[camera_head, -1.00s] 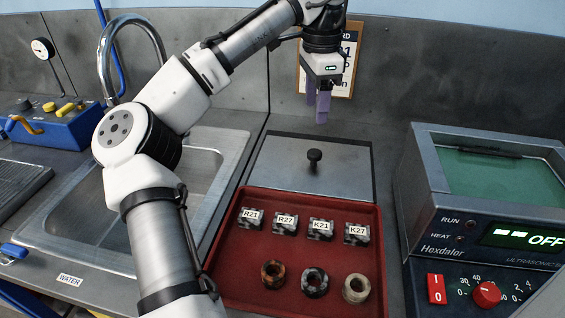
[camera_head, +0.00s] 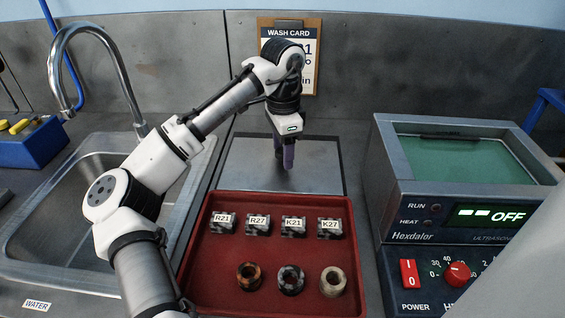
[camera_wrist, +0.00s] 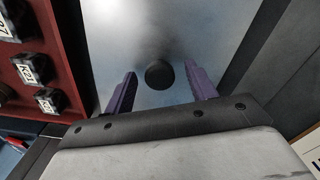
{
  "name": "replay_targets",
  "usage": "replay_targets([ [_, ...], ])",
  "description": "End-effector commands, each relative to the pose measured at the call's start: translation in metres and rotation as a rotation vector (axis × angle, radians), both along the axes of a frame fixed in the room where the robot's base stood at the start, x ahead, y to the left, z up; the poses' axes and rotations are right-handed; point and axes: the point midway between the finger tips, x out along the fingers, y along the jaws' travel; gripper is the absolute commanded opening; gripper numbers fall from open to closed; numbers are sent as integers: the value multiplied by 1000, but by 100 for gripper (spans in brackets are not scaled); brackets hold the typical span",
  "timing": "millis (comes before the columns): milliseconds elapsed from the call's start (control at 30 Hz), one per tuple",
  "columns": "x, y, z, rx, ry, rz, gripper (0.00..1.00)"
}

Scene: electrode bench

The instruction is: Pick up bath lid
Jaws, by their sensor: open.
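The bath lid (camera_head: 235,170) is a flat grey metal plate lying on the bench behind the red tray. Its round black knob shows in the wrist view (camera_wrist: 159,74), and my gripper hides it in the head view. My gripper (camera_head: 286,165) points down over the middle of the lid. How far the fingertips are above the lid is hard to tell.
The red tray (camera_head: 205,262) in front holds labelled blocks and several rings. The ultrasonic bath (camera_head: 385,160) stands at right, its display reading OFF. A sink (camera_head: 60,255) is at left. A wash card (camera_head: 305,75) hangs on the back wall.

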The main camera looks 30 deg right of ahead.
Motion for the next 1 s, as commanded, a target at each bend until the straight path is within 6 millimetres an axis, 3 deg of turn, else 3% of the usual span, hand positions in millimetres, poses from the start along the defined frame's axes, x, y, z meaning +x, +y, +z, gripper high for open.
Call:
replay_targets([
  [300,0,1,-10,-1,-2,2,55],
  [700,0,1,-10,0,-1,1,2],
  [1000,0,1,-9,-1,-2,1,0],
])
